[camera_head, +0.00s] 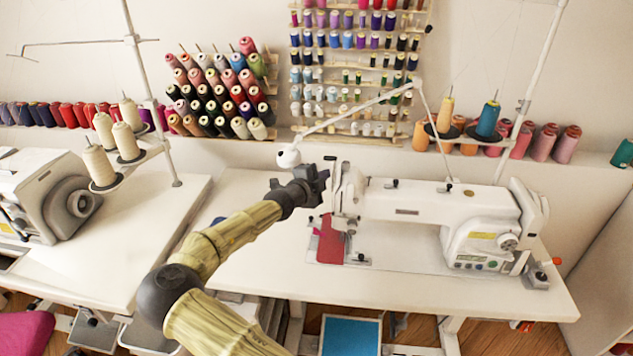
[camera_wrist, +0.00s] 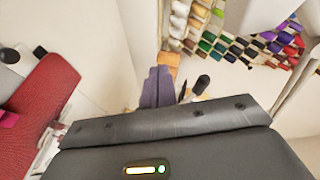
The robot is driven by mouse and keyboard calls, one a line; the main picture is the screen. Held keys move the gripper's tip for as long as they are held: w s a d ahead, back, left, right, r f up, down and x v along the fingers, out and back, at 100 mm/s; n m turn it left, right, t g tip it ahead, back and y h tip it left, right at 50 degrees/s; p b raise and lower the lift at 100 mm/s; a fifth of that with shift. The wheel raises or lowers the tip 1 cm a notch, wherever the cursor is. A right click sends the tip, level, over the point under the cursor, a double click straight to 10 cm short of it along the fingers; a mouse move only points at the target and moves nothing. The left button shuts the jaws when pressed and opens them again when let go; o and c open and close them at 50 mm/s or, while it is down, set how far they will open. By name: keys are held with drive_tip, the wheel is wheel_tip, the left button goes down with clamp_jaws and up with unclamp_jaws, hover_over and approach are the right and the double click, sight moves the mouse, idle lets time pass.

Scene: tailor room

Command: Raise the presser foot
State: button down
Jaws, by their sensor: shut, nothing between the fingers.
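The white sewing machine (camera_head: 430,205) stands on the right-hand table, its needle head (camera_head: 347,190) at its left end. A red piece of cloth (camera_head: 330,248) lies below the needle head; red cloth also fills the left of the wrist view (camera_wrist: 42,95). I cannot make out the presser foot or its lifting lever clearly. My gripper (camera_head: 325,170) is just left of the upper needle head, above the table. In the wrist view its grey-purple fingers (camera_wrist: 158,80) are together and empty. A black rounded knob (camera_wrist: 201,84) shows right of the fingers; whether they touch is unclear.
A thin white lamp arm with a round head (camera_head: 289,158) hangs just above my wrist. Thread racks (camera_head: 355,70) line the wall behind. A second machine (camera_head: 45,200) stands on the left table.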

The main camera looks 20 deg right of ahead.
drive_tip(key=s+a+f+b, duration=0.4)
drive_tip(key=s+a+f, duration=0.2)
drive_tip(key=s+a, duration=0.1)
drive_tip(key=shift+a, duration=0.3)
idle(0.3)
drive_tip(key=shift+f, duration=0.1)
